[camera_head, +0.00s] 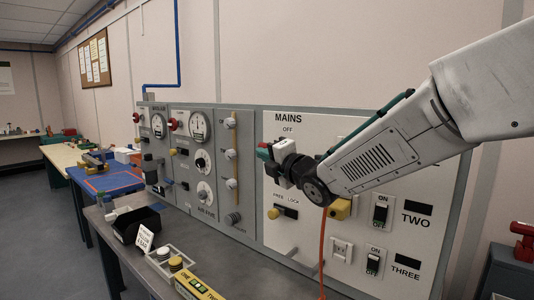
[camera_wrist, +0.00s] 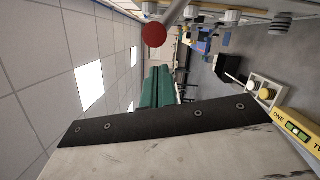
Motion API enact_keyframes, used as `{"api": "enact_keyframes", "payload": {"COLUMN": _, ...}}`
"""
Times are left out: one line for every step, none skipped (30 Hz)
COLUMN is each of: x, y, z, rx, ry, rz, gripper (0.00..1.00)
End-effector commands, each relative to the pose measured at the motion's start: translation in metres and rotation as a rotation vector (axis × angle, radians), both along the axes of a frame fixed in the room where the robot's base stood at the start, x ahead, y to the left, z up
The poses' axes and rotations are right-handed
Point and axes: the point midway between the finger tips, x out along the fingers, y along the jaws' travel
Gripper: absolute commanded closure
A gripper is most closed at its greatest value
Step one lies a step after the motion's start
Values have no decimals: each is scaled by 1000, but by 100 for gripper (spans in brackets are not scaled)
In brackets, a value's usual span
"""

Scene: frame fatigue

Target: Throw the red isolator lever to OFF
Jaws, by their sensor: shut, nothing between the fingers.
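The red isolator lever's round knob (camera_wrist: 154,34) shows in the wrist view on a grey shaft that runs up to the panel. In the head view a small patch of red (camera_head: 264,146) shows below the OFF label on the MAINS plate (camera_head: 300,245); my gripper hides most of the lever there. My gripper (camera_head: 270,160) is shut and empty in front of the plate. In the wrist view its green fingers (camera_wrist: 157,86) lie close together, just below the knob in the picture. I cannot tell whether they touch the lever.
A yellow-handled FREE/LOCK control (camera_head: 276,213) sits lower on the plate. Switches TWO (camera_head: 381,210) and THREE (camera_head: 373,262) are to the right. An orange cable (camera_head: 323,245) hangs below my wrist. A black bin (camera_head: 136,224) and a yellow box (camera_head: 199,284) stand on the bench.

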Motion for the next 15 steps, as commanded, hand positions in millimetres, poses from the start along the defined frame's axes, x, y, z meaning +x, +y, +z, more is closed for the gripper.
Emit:
{"api": "enact_keyframes", "payload": {"x": -5, "y": 4, "z": -2, "rx": 1, "ry": 1, "rz": -2, "gripper": 100}}
{"api": "enact_keyframes", "payload": {"x": -8, "y": 5, "z": -4, "rx": 1, "ry": 1, "rz": -4, "gripper": 100}}
{"api": "enact_keyframes", "payload": {"x": -13, "y": 5, "z": -5, "rx": 1, "ry": 0, "rz": -9, "gripper": 100}}
{"api": "enact_keyframes", "payload": {"x": -19, "y": -3, "z": -4, "rx": 1, "ry": -2, "rz": -11, "gripper": 100}}
{"api": "enact_keyframes", "payload": {"x": -25, "y": -8, "z": -5, "rx": 1, "ry": -2, "rz": -12, "gripper": 100}}
{"api": "enact_keyframes", "payload": {"x": -34, "y": -13, "z": -5, "rx": 0, "ry": -2, "rz": -11, "gripper": 100}}
{"api": "enact_keyframes", "payload": {"x": -39, "y": -17, "z": -5, "rx": 1, "ry": -3, "rz": -11, "gripper": 100}}
{"api": "enact_keyframes", "payload": {"x": -45, "y": -21, "z": -6, "rx": 1, "ry": -2, "rz": -11, "gripper": 100}}
{"api": "enact_keyframes", "payload": {"x": -52, "y": -26, "z": -7, "rx": 1, "ry": -1, "rz": -12, "gripper": 100}}
{"api": "enact_keyframes", "payload": {"x": -57, "y": -30, "z": -7, "rx": 1, "ry": -2, "rz": -12, "gripper": 100}}
{"api": "enact_keyframes", "payload": {"x": -62, "y": -33, "z": -8, "rx": 0, "ry": -2, "rz": -11, "gripper": 100}}
{"api": "enact_keyframes", "payload": {"x": -68, "y": -37, "z": -8, "rx": 1, "ry": -3, "rz": -11, "gripper": 100}}
{"api": "enact_keyframes", "payload": {"x": -72, "y": -40, "z": -9, "rx": 0, "ry": -2, "rz": -10, "gripper": 100}}
{"api": "enact_keyframes", "payload": {"x": -75, "y": -42, "z": -9, "rx": 1, "ry": -2, "rz": -11, "gripper": 100}}
{"api": "enact_keyframes", "payload": {"x": -79, "y": -45, "z": -9, "rx": 2, "ry": -3, "rz": -11, "gripper": 100}}
